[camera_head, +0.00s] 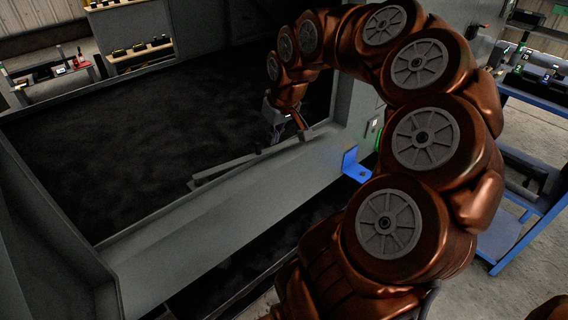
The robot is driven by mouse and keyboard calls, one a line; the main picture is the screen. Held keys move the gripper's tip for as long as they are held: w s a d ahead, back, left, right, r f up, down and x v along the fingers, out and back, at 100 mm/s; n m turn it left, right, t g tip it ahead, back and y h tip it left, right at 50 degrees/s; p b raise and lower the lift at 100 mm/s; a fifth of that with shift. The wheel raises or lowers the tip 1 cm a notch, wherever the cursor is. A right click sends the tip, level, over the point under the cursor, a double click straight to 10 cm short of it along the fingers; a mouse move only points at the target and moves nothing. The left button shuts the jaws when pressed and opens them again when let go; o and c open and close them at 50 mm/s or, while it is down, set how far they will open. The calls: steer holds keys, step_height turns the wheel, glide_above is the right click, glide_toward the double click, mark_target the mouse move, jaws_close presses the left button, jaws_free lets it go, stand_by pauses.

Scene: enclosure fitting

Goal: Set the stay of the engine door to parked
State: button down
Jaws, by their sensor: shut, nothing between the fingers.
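A slim grey bar (240,162), which looks like the stay, lies at a slant along the inner edge of the enclosure's grey sill (200,215). Its left end juts over the dark opening; its right end is close to my gripper. My gripper (303,128) is shut and empty, pointing down near the right end of the bar. I cannot tell whether it touches the bar. My arm arches over from the right and hides part of the frame's right side. I cannot clearly make out the engine door or any parking clip.
A blue bracket (355,168) sticks out at the sill's right end, beside a small green-lit part (377,140). A blue workbench (525,215) stands at the right. Shelves (130,35) with small items stand behind the enclosure. The dark opening (140,130) looks empty.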

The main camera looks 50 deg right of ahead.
steer(key=s+d+f+m+b, duration=0.1)
steer(key=d+f+b, duration=0.1)
steer(key=d+f, duration=0.45)
steer(key=shift+h, duration=0.4)
steer(key=w+d+f, duration=0.1)
steer(key=f, duration=0.1)
steer(key=w+d+f, duration=0.1)
steer(key=f, duration=0.2)
steer(key=w+d+f, duration=0.1)
steer(key=w+f, duration=0.1)
steer(key=shift+w+f+b, duration=0.1)
steer(key=shift+f+b, duration=0.05)
steer(key=shift+b, duration=0.15)
steer(key=shift+w+d, duration=0.25)
steer(key=shift+w, duration=0.45)
steer(key=shift+w+d, duration=0.2)
steer(key=shift+w, duration=0.45)
